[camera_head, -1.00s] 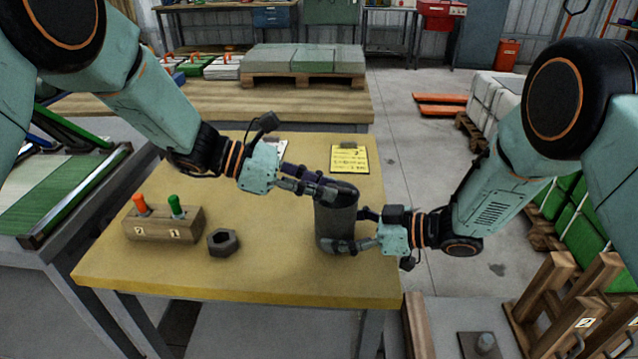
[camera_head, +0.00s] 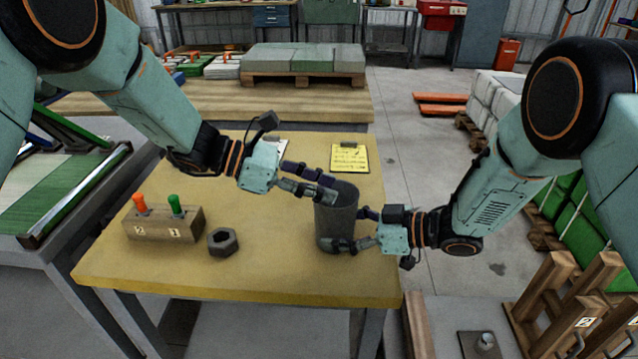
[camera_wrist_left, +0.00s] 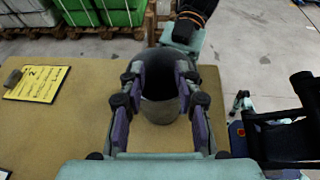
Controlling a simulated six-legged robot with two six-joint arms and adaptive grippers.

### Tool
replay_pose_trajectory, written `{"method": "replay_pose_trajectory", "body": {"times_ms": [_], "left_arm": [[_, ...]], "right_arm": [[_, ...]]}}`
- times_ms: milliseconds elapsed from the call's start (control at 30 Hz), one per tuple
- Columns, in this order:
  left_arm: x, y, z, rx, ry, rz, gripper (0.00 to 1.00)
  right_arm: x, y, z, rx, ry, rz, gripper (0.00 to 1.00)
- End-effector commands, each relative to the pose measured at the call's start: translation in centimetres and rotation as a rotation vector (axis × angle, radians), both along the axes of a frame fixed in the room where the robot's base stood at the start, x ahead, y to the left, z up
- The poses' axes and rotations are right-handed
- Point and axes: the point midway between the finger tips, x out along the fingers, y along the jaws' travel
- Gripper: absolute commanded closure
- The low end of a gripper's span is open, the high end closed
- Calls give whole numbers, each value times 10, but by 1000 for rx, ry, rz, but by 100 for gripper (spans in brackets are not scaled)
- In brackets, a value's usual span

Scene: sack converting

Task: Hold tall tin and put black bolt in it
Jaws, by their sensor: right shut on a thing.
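The tall tin (camera_head: 337,222) is a dark grey cylinder standing upright on the yellow-brown table, its mouth open at the top. My right gripper (camera_head: 352,228) is shut on its side, one finger across the front and one behind. My left gripper (camera_head: 328,184) is open at the tin's rim, coming from the left. In the left wrist view its fingers (camera_wrist_left: 158,92) stand apart on either side of the tin's mouth (camera_wrist_left: 166,72), with nothing between them. The black bolt is not visible now; the inside of the tin is dark and I cannot make out what is in it.
A dark hex nut (camera_head: 223,242) lies on the table, left of the tin. A wooden block (camera_head: 163,225) holding orange and green handled tools stands farther left. A yellow note on a clipboard (camera_head: 349,157) lies behind the tin.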

Motion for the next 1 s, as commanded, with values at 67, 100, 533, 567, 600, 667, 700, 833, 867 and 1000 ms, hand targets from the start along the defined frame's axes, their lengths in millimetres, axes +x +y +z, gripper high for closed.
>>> {"method": "replay_pose_trajectory", "body": {"times_ms": [67,100,533,567,600,667,700,833,867,1000], "left_arm": [[0,0,0,0,0,0,59],[0,0,0,0,0,0,55],[0,0,-1,1,1,0,42],[0,0,-1,1,1,0,42],[0,1,0,1,1,0,42],[0,4,1,1,1,1,42],[0,7,2,-1,1,3,42],[-2,26,11,-3,-2,5,42],[-2,31,14,-4,-4,5,42],[-4,59,26,-4,-3,6,42]], "right_arm": [[0,0,0,1,0,0,47],[0,0,0,1,0,0,47],[0,0,1,2,-1,-1,47],[0,0,1,2,-1,-1,47],[0,0,1,2,-1,-1,47],[1,0,1,2,-1,-1,47],[0,0,1,2,-2,-1,47],[0,0,1,2,-2,-1,47],[0,0,1,2,-2,-1,47],[0,0,1,1,-1,0,47]]}}
